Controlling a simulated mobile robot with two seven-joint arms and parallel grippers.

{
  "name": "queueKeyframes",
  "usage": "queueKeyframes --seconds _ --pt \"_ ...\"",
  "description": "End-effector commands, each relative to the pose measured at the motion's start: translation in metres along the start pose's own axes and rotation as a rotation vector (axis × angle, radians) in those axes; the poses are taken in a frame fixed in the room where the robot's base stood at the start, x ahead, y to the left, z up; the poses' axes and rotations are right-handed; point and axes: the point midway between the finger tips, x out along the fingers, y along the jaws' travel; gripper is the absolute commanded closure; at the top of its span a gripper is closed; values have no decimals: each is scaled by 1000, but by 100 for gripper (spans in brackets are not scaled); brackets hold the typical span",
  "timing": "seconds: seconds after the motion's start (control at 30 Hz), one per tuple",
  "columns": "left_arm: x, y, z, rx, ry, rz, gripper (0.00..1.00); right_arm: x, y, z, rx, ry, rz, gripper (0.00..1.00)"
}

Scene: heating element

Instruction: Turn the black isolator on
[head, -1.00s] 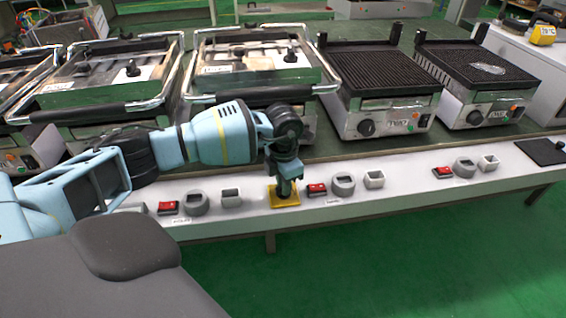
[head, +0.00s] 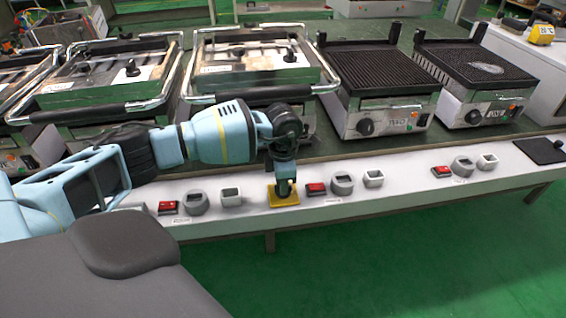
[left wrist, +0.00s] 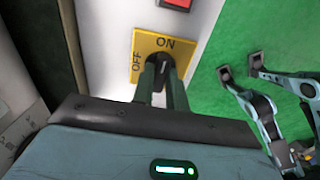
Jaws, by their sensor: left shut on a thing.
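The black isolator has a yellow plate (head: 287,202) on the white front ledge of the bench. In the left wrist view the plate (left wrist: 145,43) reads ON along its top edge and OFF along its left edge. The black knob (left wrist: 165,60) stands between the fingers of my left gripper (left wrist: 163,78), which are shut on it. The fingers hide much of the knob, so its exact angle is hard to read. In the head view my left gripper (head: 284,187) points down onto the plate. My right gripper (left wrist: 238,66) shows over the green floor, its fingertips apart and empty.
Contact grills (head: 387,80) stand behind on the bench. The floor in front is clear.

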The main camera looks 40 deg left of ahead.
Motion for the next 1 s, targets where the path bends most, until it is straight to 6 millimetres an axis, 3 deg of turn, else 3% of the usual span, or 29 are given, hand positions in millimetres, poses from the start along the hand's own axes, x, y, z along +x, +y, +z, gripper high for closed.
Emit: queueKeyframes --seconds 0.13,0.17,0.33,0.67,1.0 --pt "1 -1 0 3 1 -1 100 -1 0 2 1 -3 0 64" --pt "1 -1 0 3 1 -1 84 -1 0 2 1 -4 0 64" --pt "0 0 0 2 1 0 64 -1 0 3 1 -5 -1 64" --pt "-4 0 0 1 -1 1 64 -2 0 2 1 -5 0 64" --pt "-54 0 1 1 -3 2 64 -7 -1 -5 1 3 1 64"
